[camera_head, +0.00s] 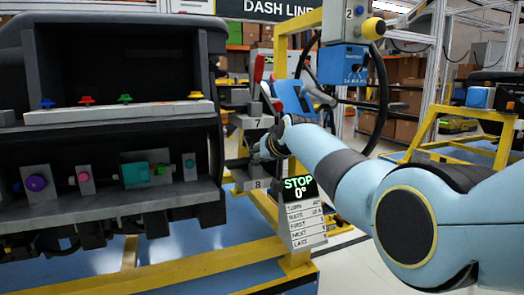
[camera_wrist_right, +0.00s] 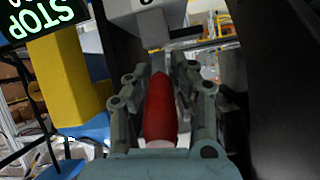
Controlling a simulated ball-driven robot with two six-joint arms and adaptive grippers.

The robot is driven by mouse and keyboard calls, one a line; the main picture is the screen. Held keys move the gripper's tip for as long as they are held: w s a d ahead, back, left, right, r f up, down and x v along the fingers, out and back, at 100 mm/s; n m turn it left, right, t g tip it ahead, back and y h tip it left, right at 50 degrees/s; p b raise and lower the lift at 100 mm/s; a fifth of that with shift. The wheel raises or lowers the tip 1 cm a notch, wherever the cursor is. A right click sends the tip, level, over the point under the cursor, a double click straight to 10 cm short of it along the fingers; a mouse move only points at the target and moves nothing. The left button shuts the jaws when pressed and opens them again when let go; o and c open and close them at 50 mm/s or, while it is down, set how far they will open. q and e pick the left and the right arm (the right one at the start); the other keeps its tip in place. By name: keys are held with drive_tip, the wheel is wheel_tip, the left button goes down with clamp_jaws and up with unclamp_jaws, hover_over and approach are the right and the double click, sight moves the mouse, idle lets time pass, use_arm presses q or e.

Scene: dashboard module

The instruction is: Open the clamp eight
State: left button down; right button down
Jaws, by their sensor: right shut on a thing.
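Clamp eight (camera_head: 250,181) is a grey block marked 8 on the fixture beside the dashboard module. My right arm comes in from the right, and my right gripper (camera_head: 266,148) is at this clamp, just below the block marked 7 (camera_head: 256,123). In the right wrist view, the red handle (camera_wrist_right: 160,112) lies between the two fingers of my right gripper (camera_wrist_right: 160,82), which are shut on it. A grey block (camera_wrist_right: 145,22) with a cut-off marking is just beyond the handle. My arm hides most of the handle in the head view. My left gripper is not in view.
The dark dashboard module (camera_head: 120,65) with coloured knobs fills the left. A yellow frame (camera_head: 205,262) runs along the bottom.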

drive_tip(key=shift+w+r+g, duration=0.15)
drive_tip(key=shift+r+g, duration=0.15)
drive_tip(key=shift+g, duration=0.2)
drive_tip(key=c, duration=1.1)
unclamp_jaws()
drive_tip(key=v, duration=1.1)
drive_tip(key=shift+s+r, duration=0.3)
drive_tip(key=shift+r, duration=0.1)
drive_tip(key=shift+a, duration=0.1)
drive_tip(key=shift+c, duration=0.2)
